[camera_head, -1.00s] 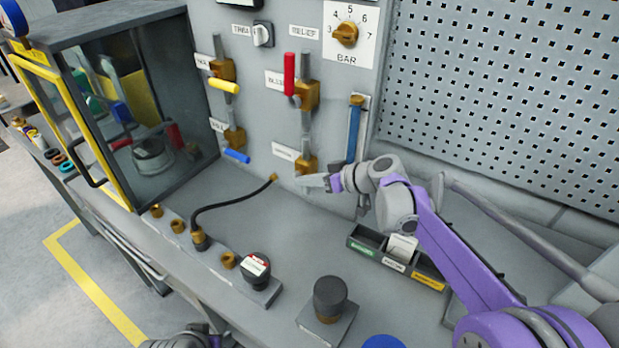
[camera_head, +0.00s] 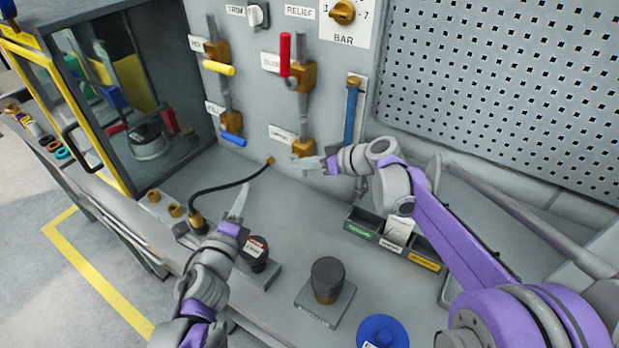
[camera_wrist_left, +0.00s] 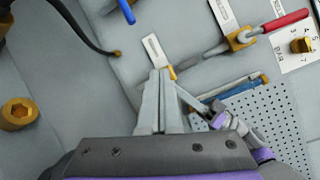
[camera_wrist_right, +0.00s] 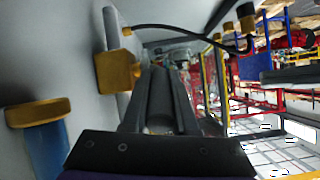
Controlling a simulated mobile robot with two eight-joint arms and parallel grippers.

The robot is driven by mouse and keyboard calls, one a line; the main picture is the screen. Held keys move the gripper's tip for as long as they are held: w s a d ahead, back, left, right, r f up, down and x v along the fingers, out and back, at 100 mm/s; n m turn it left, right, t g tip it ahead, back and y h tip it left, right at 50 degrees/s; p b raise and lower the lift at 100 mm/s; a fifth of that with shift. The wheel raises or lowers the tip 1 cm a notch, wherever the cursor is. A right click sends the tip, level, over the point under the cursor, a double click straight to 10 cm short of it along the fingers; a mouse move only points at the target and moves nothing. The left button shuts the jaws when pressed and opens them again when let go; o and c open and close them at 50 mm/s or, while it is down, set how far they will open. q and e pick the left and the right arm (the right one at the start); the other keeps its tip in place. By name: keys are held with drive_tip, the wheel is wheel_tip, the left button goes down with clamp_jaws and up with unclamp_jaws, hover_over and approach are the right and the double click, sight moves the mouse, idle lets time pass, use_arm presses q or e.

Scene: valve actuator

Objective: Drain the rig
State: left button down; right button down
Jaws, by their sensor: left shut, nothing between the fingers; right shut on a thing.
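The lowest brass valve (camera_head: 303,147) sits on the grey panel beside a white label (camera_head: 282,134) too small to read. The valve's brass body also shows in the right wrist view (camera_wrist_right: 118,72). My left gripper (camera_head: 239,193) is shut and empty above the bench, right of the black hose (camera_head: 225,187). The hose curves from a bench fitting, its brass end (camera_head: 270,161) near the panel. Other valves have red (camera_head: 285,55), yellow (camera_head: 218,68) and blue (camera_head: 232,139) handles.
A glass cabinet (camera_head: 150,137) stands at left. A labelled bin (camera_head: 362,225) sits below my right arm.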

drive_tip(key=shift+r, duration=0.1)
use_arm(q)
drive_tip(key=d+f+m+g+h, duration=0.3)
drive_tip(key=d+m+h, duration=0.3)
drive_tip(key=d+m, duration=0.45)
drive_tip(key=w+d+m, duration=0.1)
drive_tip(key=w+d, duration=0.3)
drive_tip(key=w, duration=0.3)
drive_tip(key=shift+d+r+m, duration=0.15)
drive_tip(key=shift+d+m, duration=0.15)
drive_tip(key=shift+m, duration=0.05)
drive_tip(key=shift+r, duration=0.1)
drive_tip(key=shift+w+a+r+n, duration=0.3)
drive_tip(key=shift+r+n, duration=0.1)
drive_tip(key=shift+r, duration=0.15)
use_arm(e)
drive_tip(key=c, duration=0.8)
unclamp_jaws()
drive_tip(key=shift+o, duration=0.5)
drive_tip(key=shift+s+f, duration=0.15)
drive_tip(key=shift+f, duration=0.05)
use_arm(q)
drive_tip(key=shift+w, duration=0.1)
